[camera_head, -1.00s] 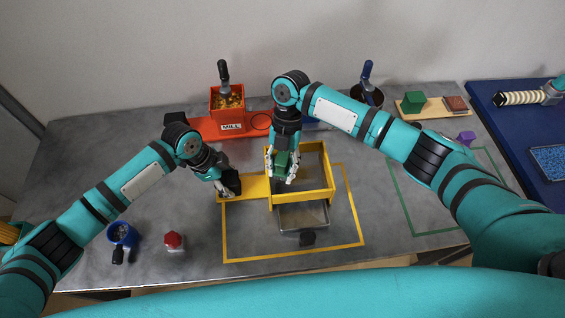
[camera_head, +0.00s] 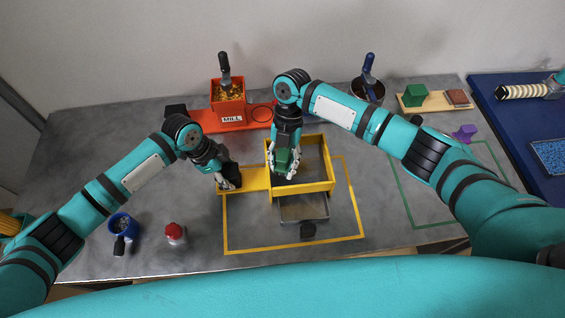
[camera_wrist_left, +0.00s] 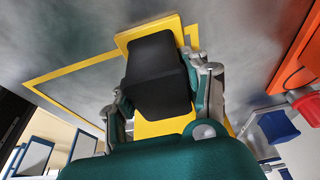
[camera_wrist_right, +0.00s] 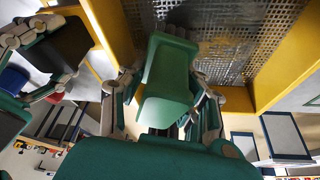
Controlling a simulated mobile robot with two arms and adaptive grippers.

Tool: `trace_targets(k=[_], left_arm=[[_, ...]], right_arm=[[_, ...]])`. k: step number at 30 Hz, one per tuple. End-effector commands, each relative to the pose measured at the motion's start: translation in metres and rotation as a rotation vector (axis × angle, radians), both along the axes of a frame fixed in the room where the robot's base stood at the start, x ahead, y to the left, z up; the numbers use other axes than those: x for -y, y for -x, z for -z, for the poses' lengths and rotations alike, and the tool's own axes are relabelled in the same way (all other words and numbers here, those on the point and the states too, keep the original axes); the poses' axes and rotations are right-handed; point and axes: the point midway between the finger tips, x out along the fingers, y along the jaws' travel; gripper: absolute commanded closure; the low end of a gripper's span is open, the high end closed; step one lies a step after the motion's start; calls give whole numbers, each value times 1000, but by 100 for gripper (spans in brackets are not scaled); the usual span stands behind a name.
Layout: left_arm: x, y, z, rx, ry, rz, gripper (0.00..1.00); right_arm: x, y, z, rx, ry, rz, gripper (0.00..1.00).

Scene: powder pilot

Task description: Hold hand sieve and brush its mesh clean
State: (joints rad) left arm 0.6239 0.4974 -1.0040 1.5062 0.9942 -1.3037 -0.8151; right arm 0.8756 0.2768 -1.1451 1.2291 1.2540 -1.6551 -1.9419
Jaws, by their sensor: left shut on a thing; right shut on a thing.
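The hand sieve (camera_head: 328,188) has a yellow square frame, a yellow handle plate and a perforated metal mesh (camera_wrist_right: 228,42). My left gripper (camera_head: 227,182) is shut on the sieve's black grip (camera_wrist_left: 157,75) at the handle's left end. My right gripper (camera_head: 284,168) is shut on a green brush (camera_wrist_right: 168,72), pointing down inside the left part of the frame. The mesh behind the brush is partly covered by the gripper.
A metal pan (camera_head: 303,208) with a black knob sits under the sieve's front. A red mill (camera_head: 229,116), a dark pot (camera_head: 366,90) and a board (camera_head: 433,104) stand behind. A blue cup (camera_head: 123,227) and red-capped jar (camera_head: 175,233) are front left. The green outlined area is mostly clear.

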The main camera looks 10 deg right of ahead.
Motion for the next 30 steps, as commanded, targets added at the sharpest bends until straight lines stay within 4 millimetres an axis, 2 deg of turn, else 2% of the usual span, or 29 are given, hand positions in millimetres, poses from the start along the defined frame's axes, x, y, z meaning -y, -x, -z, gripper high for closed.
trace_targets(k=[2,21,30], left_arm=[[4,0,-2,3,10,2,100],[2,0,-1,1,4,1,100],[1,0,-1,1,4,1,100]], right_arm=[[3,1,1,-2,-3,-1,100],[48,1,2,-1,1,1,100],[62,1,4,-2,0,1,100]])
